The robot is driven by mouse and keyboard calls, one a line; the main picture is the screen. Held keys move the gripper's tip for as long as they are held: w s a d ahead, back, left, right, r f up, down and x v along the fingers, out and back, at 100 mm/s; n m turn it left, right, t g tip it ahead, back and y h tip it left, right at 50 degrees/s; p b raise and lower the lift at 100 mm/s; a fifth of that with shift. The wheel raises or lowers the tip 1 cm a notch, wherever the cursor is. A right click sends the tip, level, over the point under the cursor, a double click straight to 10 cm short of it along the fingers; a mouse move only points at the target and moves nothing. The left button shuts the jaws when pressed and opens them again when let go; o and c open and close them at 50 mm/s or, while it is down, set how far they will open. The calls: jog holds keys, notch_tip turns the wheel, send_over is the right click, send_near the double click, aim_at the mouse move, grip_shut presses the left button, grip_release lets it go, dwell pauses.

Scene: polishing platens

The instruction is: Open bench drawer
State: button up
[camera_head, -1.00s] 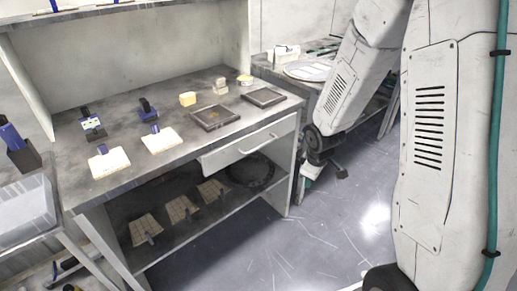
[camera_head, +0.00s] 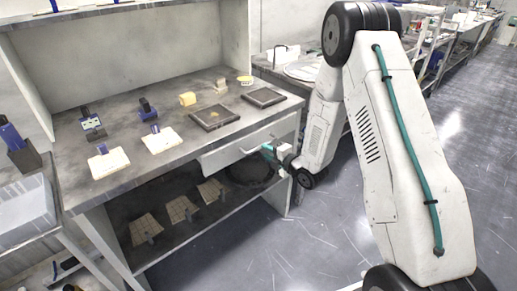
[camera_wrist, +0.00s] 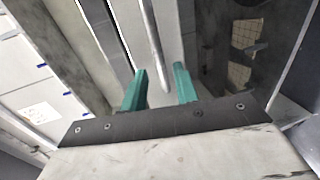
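The bench drawer has a pale front (camera_head: 225,155) below the right part of the bench top, with a bar handle (camera_head: 258,141) across it. It looks shut or nearly so. My gripper (camera_head: 266,149) is in front of the drawer, near the handle's middle or right part. In the wrist view the two teal fingers (camera_wrist: 159,72) are apart, with nothing clamped between them. The handle bar (camera_wrist: 153,45) runs lengthwise into the space between them, not visibly touching either finger. I cannot tell how deep it sits between them.
The grey bench top (camera_head: 125,133) holds dark trays (camera_head: 214,117), pale pads (camera_head: 160,141) and small blocks. The lower shelf (camera_head: 185,245) under the drawer holds several tan plates and a dark round item. Open floor (camera_head: 300,245) lies in front and to the right.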

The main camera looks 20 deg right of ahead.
aim_at(259, 148)
jog(key=x, duration=0.5)
jog(key=shift+w+a+f, duration=0.1)
jog(key=shift+w, duration=0.25)
grip_shut()
